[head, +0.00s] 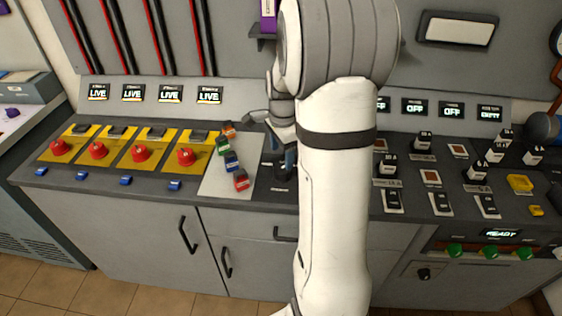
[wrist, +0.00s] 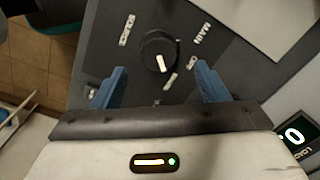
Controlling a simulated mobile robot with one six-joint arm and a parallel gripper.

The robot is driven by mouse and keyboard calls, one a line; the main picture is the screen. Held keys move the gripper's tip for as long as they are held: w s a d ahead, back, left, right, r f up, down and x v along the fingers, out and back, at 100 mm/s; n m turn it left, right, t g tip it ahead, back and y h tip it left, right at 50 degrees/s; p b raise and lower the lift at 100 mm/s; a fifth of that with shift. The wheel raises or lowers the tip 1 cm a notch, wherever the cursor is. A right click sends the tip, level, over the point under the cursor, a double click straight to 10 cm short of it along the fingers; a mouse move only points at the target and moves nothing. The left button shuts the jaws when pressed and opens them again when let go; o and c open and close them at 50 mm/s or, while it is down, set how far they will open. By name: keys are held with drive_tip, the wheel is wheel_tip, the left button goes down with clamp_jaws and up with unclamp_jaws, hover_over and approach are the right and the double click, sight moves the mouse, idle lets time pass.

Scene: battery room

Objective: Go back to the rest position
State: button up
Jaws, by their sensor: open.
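My gripper (wrist: 160,80) is open and empty, its two blue fingers apart. In the wrist view a black rotary knob (wrist: 152,46) with a white pointer mark lies just beyond the fingertips, between them in the picture. A label reading MAIN (wrist: 201,33) is beside it. Nothing is held. In the head view my white arm hangs down in front of the console (head: 240,205) and hides its middle.
Left of the arm are several red buttons (head: 140,153) on yellow plates and small coloured padlocks (head: 232,162) on a pale plate. Right of it stand black switches (head: 393,201) and tags, with a yellow block (head: 520,183). A grey upright panel (head: 240,50) rises behind.

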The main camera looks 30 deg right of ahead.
drive_tip(key=shift+r, duration=0.75)
drive_tip(key=shift+s+a+r, duration=0.15)
drive_tip(key=shift+a+r, duration=0.05)
drive_tip(key=s+a+r+n+t, duration=0.1)
drive_tip(key=s+a+r+n, duration=0.2)
drive_tip(key=s+a+n, duration=0.4)
drive_tip(key=s+a+r+n+t, duration=0.1)
drive_tip(key=s+a+r+n, duration=0.2)
drive_tip(key=s+a+n, duration=0.4)
drive_tip(key=s+n, duration=0.3)
drive_tip(key=shift+s+a+r, duration=0.3)
drive_tip(key=shift+s+a, duration=0.1)
drive_tip(key=shift+s+a+f+n, duration=0.2)
drive_tip(key=shift+s+n, duration=0.25)
drive_tip(key=shift+n, duration=0.15)
drive_tip(key=shift+c, duration=0.3)
